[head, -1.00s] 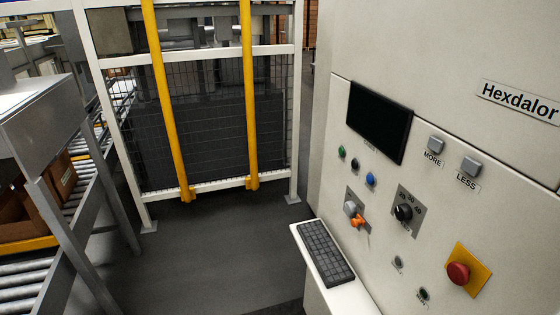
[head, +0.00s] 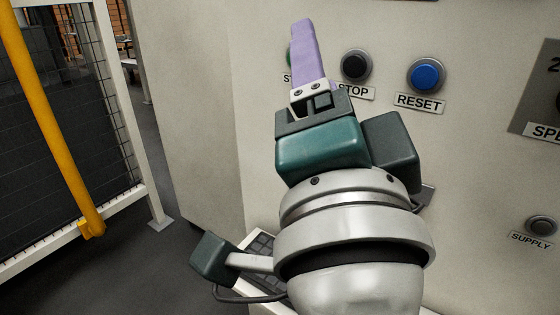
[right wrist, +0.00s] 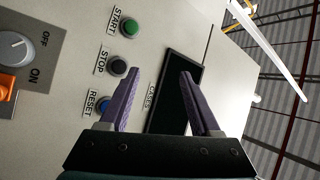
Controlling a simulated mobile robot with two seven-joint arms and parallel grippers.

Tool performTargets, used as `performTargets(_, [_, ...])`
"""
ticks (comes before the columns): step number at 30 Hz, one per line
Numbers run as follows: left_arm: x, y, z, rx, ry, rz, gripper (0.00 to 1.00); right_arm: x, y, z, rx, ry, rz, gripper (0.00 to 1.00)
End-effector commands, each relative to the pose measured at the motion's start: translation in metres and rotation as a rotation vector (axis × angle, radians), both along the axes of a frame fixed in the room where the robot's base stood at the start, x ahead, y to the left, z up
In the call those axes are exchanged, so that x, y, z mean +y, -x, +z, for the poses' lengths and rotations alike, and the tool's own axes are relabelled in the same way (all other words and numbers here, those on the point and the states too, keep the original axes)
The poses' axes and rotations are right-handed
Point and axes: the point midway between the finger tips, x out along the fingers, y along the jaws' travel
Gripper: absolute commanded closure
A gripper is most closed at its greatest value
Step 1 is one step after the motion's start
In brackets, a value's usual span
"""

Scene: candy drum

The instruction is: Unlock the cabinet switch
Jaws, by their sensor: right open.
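The cabinet switch (right wrist: 14,48) is a grey round knob on a dark plate marked OFF and ON, at the left edge of the right wrist view. An orange piece (right wrist: 8,84) sits at the knob's ON side, partly cut off by the frame. In the head view my right arm hides the switch. My right gripper (right wrist: 158,77), with purple fingers, is open and empty, in front of the panel near the screen and buttons and apart from the switch. It also shows edge-on in the head view (head: 306,60). My left gripper is not in view.
The panel carries a green START button (right wrist: 131,28), a black STOP button (head: 356,66) and a blue RESET button (head: 426,75). A dark screen (right wrist: 175,95) lies behind the fingers. A keyboard (head: 262,244) is partly hidden below my arm.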

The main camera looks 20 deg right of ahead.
Motion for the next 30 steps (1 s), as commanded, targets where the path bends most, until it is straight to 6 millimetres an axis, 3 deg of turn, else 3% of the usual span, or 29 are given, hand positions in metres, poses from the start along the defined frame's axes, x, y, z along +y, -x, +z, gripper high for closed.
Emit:
performTargets(1, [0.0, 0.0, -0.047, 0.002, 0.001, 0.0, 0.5, -0.012, 0.003, -0.054, 0.012, -0.072, -0.094, 0.36])
performTargets(3, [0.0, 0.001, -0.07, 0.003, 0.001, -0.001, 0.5, -0.029, 0.01, -0.092, 0.04, -0.159, -0.223, 0.36])
performTargets(6, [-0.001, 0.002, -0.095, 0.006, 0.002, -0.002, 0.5, -0.044, 0.023, -0.138, 0.092, -0.246, -0.373, 0.36])
performTargets(9, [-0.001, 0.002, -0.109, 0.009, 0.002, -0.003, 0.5, -0.052, 0.035, -0.166, 0.137, -0.294, -0.474, 0.36])
performTargets(15, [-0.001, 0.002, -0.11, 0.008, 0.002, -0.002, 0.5, -0.064, 0.039, -0.179, 0.168, -0.321, -0.546, 0.36])
performTargets(30, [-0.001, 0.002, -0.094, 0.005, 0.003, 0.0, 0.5, -0.127, -0.015, -0.177, 0.168, -0.32, -0.545, 0.36])
